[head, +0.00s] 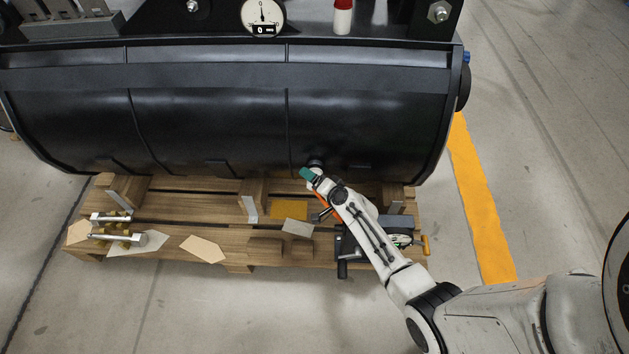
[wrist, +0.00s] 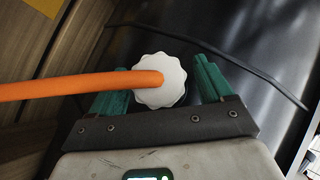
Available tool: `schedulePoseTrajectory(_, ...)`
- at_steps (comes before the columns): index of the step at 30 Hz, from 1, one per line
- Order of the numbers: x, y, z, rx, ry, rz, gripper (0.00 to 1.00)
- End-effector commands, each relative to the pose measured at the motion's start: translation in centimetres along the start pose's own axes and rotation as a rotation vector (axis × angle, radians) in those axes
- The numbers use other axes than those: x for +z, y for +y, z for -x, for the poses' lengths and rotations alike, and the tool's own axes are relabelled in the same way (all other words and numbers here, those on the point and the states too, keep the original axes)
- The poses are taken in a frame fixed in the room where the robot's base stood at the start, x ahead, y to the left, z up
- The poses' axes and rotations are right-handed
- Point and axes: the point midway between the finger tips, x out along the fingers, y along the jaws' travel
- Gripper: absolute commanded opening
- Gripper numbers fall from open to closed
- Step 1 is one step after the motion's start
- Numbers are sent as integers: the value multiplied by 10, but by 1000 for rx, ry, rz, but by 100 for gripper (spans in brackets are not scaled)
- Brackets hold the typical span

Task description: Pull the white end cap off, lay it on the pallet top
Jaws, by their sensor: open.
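The white end cap (wrist: 165,93) has a scalloped rim and sits at the dark drum face in the wrist view. An orange hose or strap (wrist: 70,86) comes in from the left and ends over the cap's middle. My gripper (wrist: 160,70) is open, with one green finger on each side of the cap; I cannot tell whether they touch it. In the head view my gripper (head: 308,173) is at the drum's lower front, and the cap is hidden there. The wooden pallet (head: 175,212) lies below the drum, its front boards showing.
The large black drum (head: 210,120) fills the space above the pallet. Metal fittings (head: 118,236), cards (head: 203,249) and a yellow sheet (head: 289,210) lie on the pallet. A dark tool (head: 345,250) lies by my arm. Some bare board shows left of centre.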

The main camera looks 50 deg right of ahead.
Motion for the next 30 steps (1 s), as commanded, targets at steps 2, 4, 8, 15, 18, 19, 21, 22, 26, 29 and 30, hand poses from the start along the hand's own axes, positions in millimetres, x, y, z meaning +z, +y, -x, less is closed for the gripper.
schedulePoseTrajectory(2, 0, 0, -2, 0, 0, 1, 80)
schedulePoseTrajectory(4, 0, 0, -2, 0, 0, 0, 80)
schedulePoseTrajectory(8, 0, 0, -2, 0, 0, 0, 80)
schedulePoseTrajectory(15, 0, 0, -2, 0, 0, 0, 60)
schedulePoseTrajectory(18, 0, 0, -2, 0, 0, 0, 50)
schedulePoseTrajectory(19, 0, 0, -2, 0, 0, 0, 47)
schedulePoseTrajectory(21, 0, 0, -2, 0, 0, 0, 41)
schedulePoseTrajectory(22, 0, 0, -2, 0, 0, 0, 38)
schedulePoseTrajectory(26, 0, 0, -2, 0, 0, 0, 25)
schedulePoseTrajectory(29, 0, 0, -2, 0, 0, 0, 48)
schedulePoseTrajectory(30, 0, 0, -2, 0, 0, 0, 44)
